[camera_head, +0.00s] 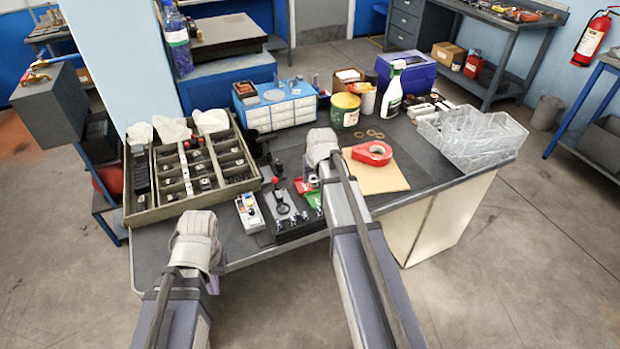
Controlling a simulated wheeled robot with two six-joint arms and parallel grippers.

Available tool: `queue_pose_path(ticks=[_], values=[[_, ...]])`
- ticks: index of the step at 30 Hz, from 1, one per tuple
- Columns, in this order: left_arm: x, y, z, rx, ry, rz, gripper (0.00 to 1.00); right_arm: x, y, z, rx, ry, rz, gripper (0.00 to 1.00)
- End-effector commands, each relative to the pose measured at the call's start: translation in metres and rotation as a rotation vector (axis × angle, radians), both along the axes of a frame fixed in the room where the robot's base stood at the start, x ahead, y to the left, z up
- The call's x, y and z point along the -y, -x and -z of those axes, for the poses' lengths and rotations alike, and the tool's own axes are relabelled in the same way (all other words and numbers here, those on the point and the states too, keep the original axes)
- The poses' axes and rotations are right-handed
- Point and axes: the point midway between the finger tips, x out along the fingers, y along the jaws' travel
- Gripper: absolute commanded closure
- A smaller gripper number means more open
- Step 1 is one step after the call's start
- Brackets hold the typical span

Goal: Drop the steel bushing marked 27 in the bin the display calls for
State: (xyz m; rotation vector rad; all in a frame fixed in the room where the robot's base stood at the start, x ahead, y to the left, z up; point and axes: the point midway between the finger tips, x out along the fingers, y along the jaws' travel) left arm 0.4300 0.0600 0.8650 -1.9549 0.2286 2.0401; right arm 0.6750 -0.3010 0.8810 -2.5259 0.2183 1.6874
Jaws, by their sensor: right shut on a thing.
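My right gripper (318,150) is over the middle of the bench, left of the red tape roll. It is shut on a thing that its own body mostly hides. A small pale metal piece (313,180) shows just below it, but I cannot read a 27 on it. Small red (302,186) and green (314,198) trays lie below that piece. A small white device (249,212) with coloured parts stands left of them; I cannot read any display. My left gripper (196,235) hangs at the bench's front left edge, its fingertips hidden.
A compartment tray (160,215) with small parts fills the bench's left. Blue-and-white drawers (278,112), a yellow-green can (345,110) and a spray bottle (393,92) stand behind. Red tape (371,152) lies on brown card (385,182); a clear bin (470,138) is at right.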

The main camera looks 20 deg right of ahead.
Motion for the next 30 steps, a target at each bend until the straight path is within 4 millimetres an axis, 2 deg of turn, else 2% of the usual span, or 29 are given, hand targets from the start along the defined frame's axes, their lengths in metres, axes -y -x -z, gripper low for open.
queue_pose_path(ticks=[16,30], values=[[0.0,0.0,0.046,0.0,0.0,0.0,1.0,0.0,0.0,0.046,0.0,0.0,0.0,1.0],[0.0,0.0,0.048,0.0,0.0,0.0,1.0,0.0,0.0,0.048,0.0,0.0,0.0,1.0]])
